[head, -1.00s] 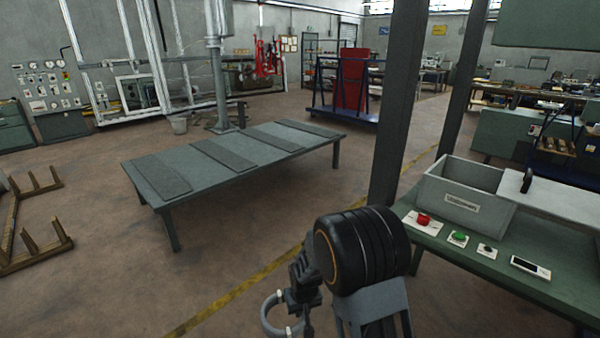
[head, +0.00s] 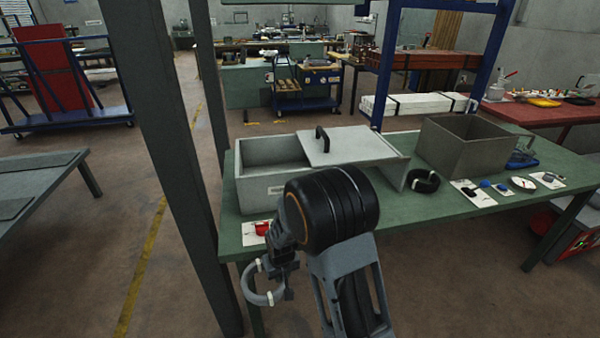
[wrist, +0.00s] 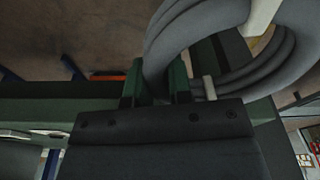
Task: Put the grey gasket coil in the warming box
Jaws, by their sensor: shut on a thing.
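The grey gasket coil (head: 250,288), a ring with white ties, hangs from my gripper (head: 283,268) in front of the green bench's near edge. In the wrist view my gripper (wrist: 158,85) is shut on the coil (wrist: 185,45), which fills the upper right. A light grey labelled box (head: 256,189), seemingly the warming box, stands on the bench beyond my arm. Its lid (head: 355,144), with a black handle, covers the right part and overhangs the right side. The left part is open. My arm hides part of the box front.
The green bench (head: 480,213) also carries a red button (head: 262,228), a black coil (head: 423,182), a darker open bin (head: 440,151) and several small items on cards. A grey post (head: 172,140) stands left of the bench.

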